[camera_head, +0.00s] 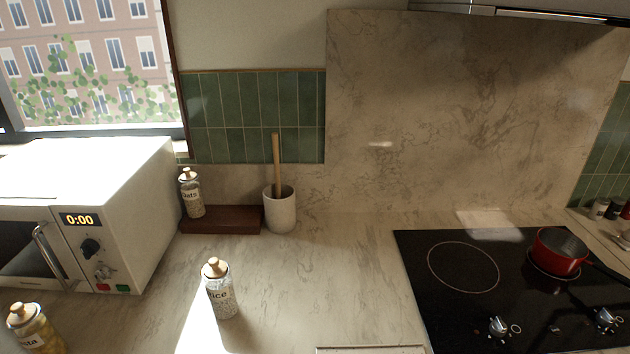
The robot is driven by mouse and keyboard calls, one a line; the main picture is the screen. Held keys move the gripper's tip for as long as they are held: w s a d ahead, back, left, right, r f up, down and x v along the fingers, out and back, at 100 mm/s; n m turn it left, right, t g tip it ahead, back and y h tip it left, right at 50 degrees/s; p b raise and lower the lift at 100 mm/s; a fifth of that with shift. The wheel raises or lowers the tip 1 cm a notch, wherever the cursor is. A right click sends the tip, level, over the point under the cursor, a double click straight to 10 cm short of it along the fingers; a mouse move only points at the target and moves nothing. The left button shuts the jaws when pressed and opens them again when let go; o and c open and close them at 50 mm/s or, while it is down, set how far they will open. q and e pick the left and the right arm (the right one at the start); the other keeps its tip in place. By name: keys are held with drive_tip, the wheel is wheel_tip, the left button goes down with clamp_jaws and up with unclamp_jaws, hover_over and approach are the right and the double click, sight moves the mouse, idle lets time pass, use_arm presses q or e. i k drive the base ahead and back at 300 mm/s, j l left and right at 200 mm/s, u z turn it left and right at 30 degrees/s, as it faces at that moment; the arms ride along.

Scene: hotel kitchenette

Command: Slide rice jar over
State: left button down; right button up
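The rice jar (221,292) is a clear glass jar with a wooden knob lid and a label ending in "ice". It stands upright on the marble counter in front of the microwave's right side, partly in a bright patch of sunlight. An oats jar (192,196) stands on a dark wooden board (238,222) behind it, against the wall. Another jar (34,330), its label ending in "sta", stands at the bottom left corner, partly cut off. Neither of my grippers is in view.
A white microwave (120,215) stands at the left, its display reading 0:00. A pale crock (280,212) with a wooden handle in it stands beside the board. A black cooktop (470,300) with a red saucepan (556,252) is at the right. The counter between jar and cooktop is clear.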

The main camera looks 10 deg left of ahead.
sight(222, 294)
drive_tip(key=l+u, duration=0.35)
drive_tip(key=l, duration=0.2)
drive_tip(key=l+u, duration=0.35)
drive_tip(key=l, duration=0.15)
drive_tip(key=k+l+u, duration=0.15)
drive_tip(key=l+u, duration=0.25)
drive_tip(key=l, duration=0.15)
